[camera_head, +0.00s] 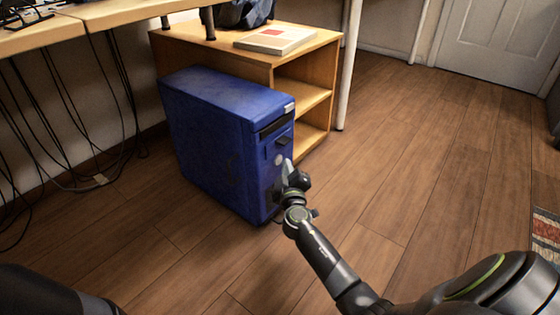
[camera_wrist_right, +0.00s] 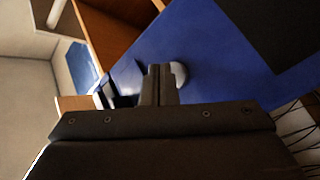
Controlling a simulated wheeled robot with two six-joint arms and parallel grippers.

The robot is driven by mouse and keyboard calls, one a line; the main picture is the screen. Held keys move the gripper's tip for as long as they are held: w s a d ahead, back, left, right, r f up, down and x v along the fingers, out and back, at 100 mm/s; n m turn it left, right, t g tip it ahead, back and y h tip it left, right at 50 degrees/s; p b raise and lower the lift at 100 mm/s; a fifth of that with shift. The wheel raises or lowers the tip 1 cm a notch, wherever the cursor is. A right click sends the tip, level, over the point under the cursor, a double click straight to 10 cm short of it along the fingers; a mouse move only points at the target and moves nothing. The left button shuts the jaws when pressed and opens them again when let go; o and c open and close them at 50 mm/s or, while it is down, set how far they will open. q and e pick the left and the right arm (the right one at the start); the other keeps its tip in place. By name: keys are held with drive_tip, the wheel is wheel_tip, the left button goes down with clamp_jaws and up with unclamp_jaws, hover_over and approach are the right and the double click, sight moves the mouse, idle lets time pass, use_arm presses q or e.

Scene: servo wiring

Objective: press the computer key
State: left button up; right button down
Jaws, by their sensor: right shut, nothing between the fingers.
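The blue computer tower (camera_head: 215,140) stands on the floor, its narrow front panel facing right. A pale round key (camera_head: 279,159) is on that front panel, below the dark drive slots. My right gripper (camera_head: 288,166) is in front of the panel, with its fingertips close beside the key. In the right wrist view the shut, empty fingers (camera_wrist_right: 160,72) point at the blue tower (camera_wrist_right: 205,55). The pale key (camera_wrist_right: 180,73) shows just right of the fingertips, partly hidden by them. I cannot tell whether they touch it. My left gripper is not in view.
A wooden shelf unit (camera_head: 300,100) stands right behind the tower, with a book (camera_head: 275,39) on top. A desk (camera_head: 120,12) is at the upper left, with black cables (camera_head: 65,130) hanging below it.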

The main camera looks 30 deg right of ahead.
drive_tip(key=shift+w+a, duration=0.1)
drive_tip(key=shift+w, duration=0.1)
drive_tip(key=shift+w+a+b, duration=0.1)
drive_tip(key=shift+w+b, duration=0.15)
drive_tip(key=shift+b, duration=0.05)
idle(0.5)
drive_tip(key=shift+s, duration=0.45)
drive_tip(key=s+d, duration=0.2)
drive_tip(key=s, duration=0.3)
drive_tip(key=shift+s+d, duration=0.25)
drive_tip(key=shift+d, duration=0.05)
drive_tip(key=shift+s, duration=0.1)
idle(0.6)
